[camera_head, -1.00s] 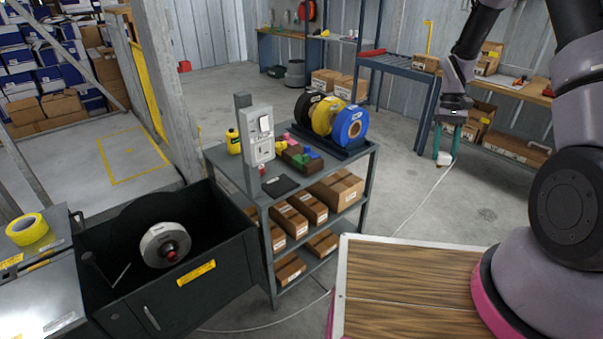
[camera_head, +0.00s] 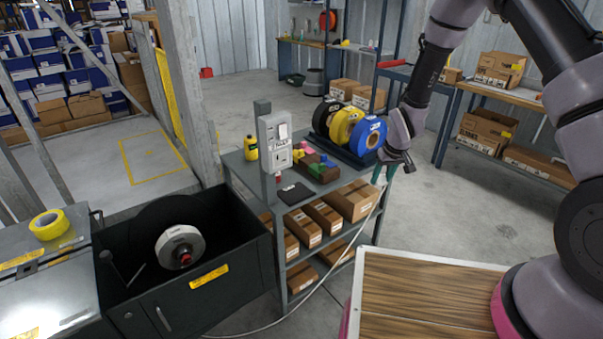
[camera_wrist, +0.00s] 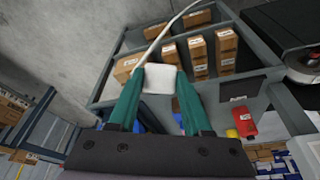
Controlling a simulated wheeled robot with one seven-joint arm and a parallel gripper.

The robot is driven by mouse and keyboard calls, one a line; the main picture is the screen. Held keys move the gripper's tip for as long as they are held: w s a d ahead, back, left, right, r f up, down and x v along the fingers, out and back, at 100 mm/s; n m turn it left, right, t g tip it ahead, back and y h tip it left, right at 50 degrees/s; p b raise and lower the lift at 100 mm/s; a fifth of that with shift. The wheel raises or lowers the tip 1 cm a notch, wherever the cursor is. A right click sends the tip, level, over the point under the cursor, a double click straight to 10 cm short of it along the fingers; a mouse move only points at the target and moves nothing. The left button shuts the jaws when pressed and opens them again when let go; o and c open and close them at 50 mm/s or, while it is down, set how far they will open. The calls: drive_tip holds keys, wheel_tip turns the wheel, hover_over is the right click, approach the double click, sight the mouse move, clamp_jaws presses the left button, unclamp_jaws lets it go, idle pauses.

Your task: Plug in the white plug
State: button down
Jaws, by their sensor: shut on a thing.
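The white plug (camera_wrist: 158,79) is between the green fingers of my gripper (camera_wrist: 160,77) in the wrist view, with its white cable (camera_wrist: 165,32) running away at the top.
The grey cart (camera_head: 297,201) carries yellow and blue spools (camera_head: 369,135), a brown block with coloured parts (camera_head: 316,168), a black pad (camera_head: 295,193) and a yellow bottle (camera_head: 251,148). Cardboard boxes fill its lower shelves. A black bin (camera_head: 225,283) stands left.

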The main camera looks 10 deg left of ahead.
drive_tip(key=s+a+r+n+t+y, duration=0.2)
drive_tip(key=s+a, duration=0.4)
drive_tip(key=a, duration=0.5)
drive_tip(key=s+a+r+n+t+y, duration=0.3)
drive_tip(key=s+a+y, duration=0.4)
drive_tip(key=a, duration=0.5)
drive_tip(key=shift+a+r+t, duration=0.25)
drive_tip(key=shift+r+t, duration=0.15)
drive_tip(key=shift+r, duration=0.3)
drive_tip(key=shift+w, duration=0.1)
drive_tip(key=shift+w+a, duration=0.95)
drive_tip(key=shift+a, duration=0.15)
drive_tip(key=shift+w+a, duration=0.9)
drive_tip(key=shift+a, duration=0.2)
drive_tip(key=shift+w+a, duration=0.35)
drive_tip(key=shift+a, duration=0.05)
drive_tip(key=shift+c, duration=1.3)
unclamp_jaws()
